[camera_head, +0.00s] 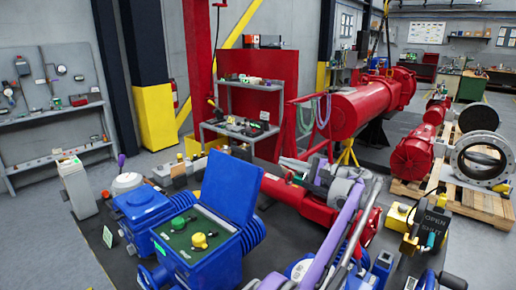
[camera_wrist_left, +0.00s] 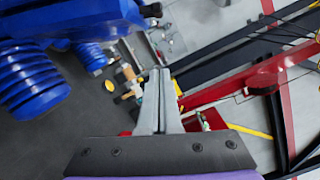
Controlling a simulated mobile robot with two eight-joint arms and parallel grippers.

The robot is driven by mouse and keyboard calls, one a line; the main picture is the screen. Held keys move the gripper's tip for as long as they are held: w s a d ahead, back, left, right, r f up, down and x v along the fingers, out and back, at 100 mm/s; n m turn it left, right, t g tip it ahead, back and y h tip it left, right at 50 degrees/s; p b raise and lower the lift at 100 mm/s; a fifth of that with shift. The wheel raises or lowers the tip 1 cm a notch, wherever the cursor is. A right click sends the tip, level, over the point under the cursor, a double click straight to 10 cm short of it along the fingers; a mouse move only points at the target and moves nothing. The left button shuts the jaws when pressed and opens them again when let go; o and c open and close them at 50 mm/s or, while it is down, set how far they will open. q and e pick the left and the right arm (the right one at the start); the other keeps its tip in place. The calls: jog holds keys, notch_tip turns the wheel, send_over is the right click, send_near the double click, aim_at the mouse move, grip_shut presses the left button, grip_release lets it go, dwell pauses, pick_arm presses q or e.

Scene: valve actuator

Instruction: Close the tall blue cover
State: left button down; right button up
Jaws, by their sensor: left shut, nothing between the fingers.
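The tall blue cover (camera_head: 231,187) stands open and upright at the back edge of a blue box (camera_head: 205,248). The box's open top shows a dark green panel (camera_head: 188,233) with a green knob and a yellow knob. My left gripper (camera_head: 285,162) is to the right of the cover, apart from it, over the red pipework. Its grey fingers are shut and empty, as the left wrist view (camera_wrist_left: 160,72) also shows. Blue ribbed and smooth parts (camera_wrist_left: 50,75) fill the upper left of that view; I cannot tell if the cover is among them. My right gripper is not seen.
A second blue housing (camera_head: 148,212) stands to the left of the box. A red cylinder assembly (camera_head: 300,195) lies behind and right of the cover. A yellow valve unit with a sign (camera_head: 425,228) is at the right. Grey shelves (camera_head: 240,130) stand behind.

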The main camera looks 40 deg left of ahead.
pick_arm(q)
jog(key=s+a+r+b, duration=0.1)
jog(key=s+a, duration=0.4)
jog(key=a, duration=0.5)
jog(key=shift+s+a+r+n+g+b, duration=0.3)
jog(key=shift+a+r+b, duration=0.1)
jog(key=shift+r, duration=0.5)
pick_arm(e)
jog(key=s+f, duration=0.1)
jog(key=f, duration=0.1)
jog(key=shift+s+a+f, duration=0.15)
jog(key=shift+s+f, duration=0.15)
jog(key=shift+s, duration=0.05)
pick_arm(q)
jog(key=shift+s+r, duration=0.1)
